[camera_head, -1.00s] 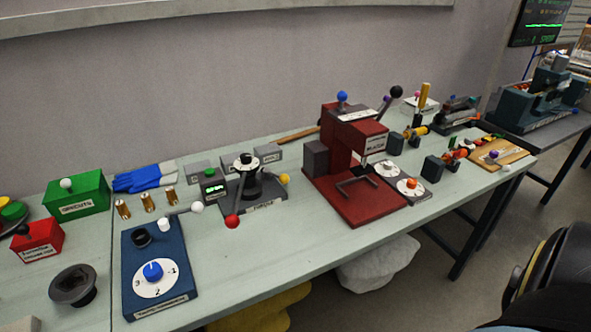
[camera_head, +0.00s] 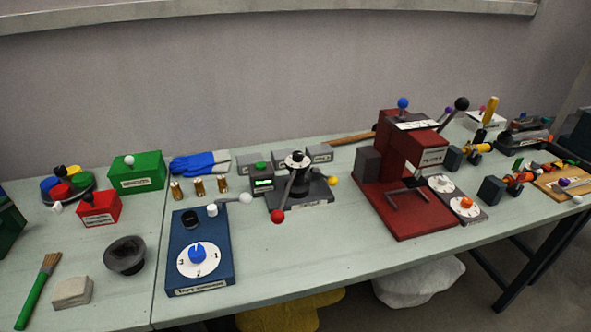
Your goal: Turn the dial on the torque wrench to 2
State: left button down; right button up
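The torque wrench appears to be the blue box (camera_head: 200,280) on the table, left of centre; its front label is too small to read surely. On its top is a white dial plate (camera_head: 183,263) with the numbers 3, 2 and 1 and a blue knob (camera_head: 197,253) in the middle. I cannot tell which number the knob points at. A black socket (camera_head: 192,219) and a lever with a white ball end (camera_head: 246,198) sit at the back of the box. Neither of my grippers is in view.
A black bowl-like part (camera_head: 125,256) stands just left of the blue box. A device with a red-ball lever (camera_head: 278,217) and a large red press (camera_head: 410,226) stand to the right. A sponge-like block (camera_head: 72,292) and a brush (camera_head: 38,290) lie at left.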

aim_at(297, 156)
jog(key=u, duration=2.95)
jog(key=k, duration=2.5)
jog(key=z, duration=1.3)
